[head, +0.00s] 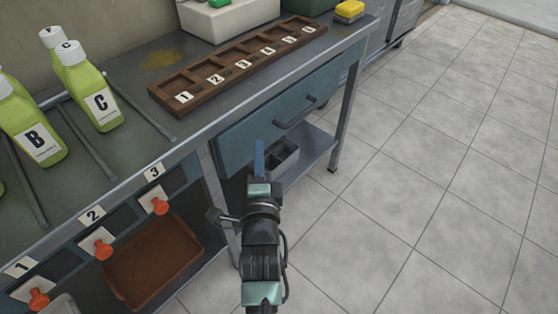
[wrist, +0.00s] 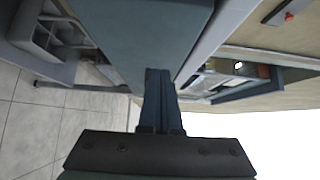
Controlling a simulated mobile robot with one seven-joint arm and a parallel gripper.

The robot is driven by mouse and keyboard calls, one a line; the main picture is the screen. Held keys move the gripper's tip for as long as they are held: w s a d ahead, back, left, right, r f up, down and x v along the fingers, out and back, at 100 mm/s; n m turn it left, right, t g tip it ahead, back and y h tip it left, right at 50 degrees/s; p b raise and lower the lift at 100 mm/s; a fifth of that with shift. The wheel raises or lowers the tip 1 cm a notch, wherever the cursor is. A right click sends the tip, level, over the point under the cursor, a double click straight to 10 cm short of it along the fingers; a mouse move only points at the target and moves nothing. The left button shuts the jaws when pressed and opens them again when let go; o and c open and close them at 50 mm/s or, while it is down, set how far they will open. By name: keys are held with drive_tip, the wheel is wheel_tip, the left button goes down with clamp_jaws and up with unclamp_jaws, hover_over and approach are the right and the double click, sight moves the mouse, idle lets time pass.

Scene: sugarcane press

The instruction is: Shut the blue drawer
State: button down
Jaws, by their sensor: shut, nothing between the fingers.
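The blue drawer (head: 262,124) is under the right part of the workbench, with a dark bar handle (head: 295,112) on its front. The front lies close below the bench edge; I cannot tell how far it stands out. My gripper (head: 259,150) is shut and empty, in front of the lower left part of the drawer front, left of the handle. In the wrist view the shut fingers (wrist: 158,75) point at a blue-grey panel (wrist: 145,30), probably the drawer front. I cannot tell whether they touch it.
A grey divided bin (head: 284,158) sits on the low shelf (head: 310,150) below the drawer. A numbered wooden tray (head: 235,80) and green bottles (head: 92,92) stand on the bench. Orange knobs (head: 160,206) stick out at left. The tiled floor at right is clear.

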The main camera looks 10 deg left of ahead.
drive_tip(key=s+d+p, duration=0.1)
drive_tip(key=s+d, duration=0.1)
drive_tip(key=s, duration=0.8)
drive_tip(key=w+d+r+n+t, duration=0.1)
drive_tip(key=w+r+n+t, duration=0.3)
drive_tip(key=r, duration=1.1)
drive_tip(key=d+r+n+t, duration=0.15)
drive_tip(key=r+n, duration=0.35)
drive_tip(key=r, duration=1)
drive_tip(key=s+d+r+n+t+h, duration=0.15)
drive_tip(key=s+r+n, duration=0.35)
drive_tip(key=r, duration=0.6)
drive_tip(key=s+d+r+n+t+h, duration=0.1)
drive_tip(key=s+d+r+n+t, duration=0.15)
drive_tip(key=s+r, duration=0.55)
wheel_tip(320, 180, up, 34)
drive_tip(key=w+p, duration=0.2)
drive_tip(key=p, duration=2.9)
drive_tip(key=shift+d+f+p, duration=0.15)
drive_tip(key=shift+d+p, duration=0.1)
drive_tip(key=shift+p, duration=0.15)
drive_tip(key=c, duration=1.5)
unclamp_jaws()
drive_tip(key=shift+r, duration=0.25)
drive_tip(key=shift+o, duration=1.1)
drive_tip(key=shift+p, duration=0.3)
drive_tip(key=o, duration=0.5)
drive_tip(key=shift+d, duration=0.1)
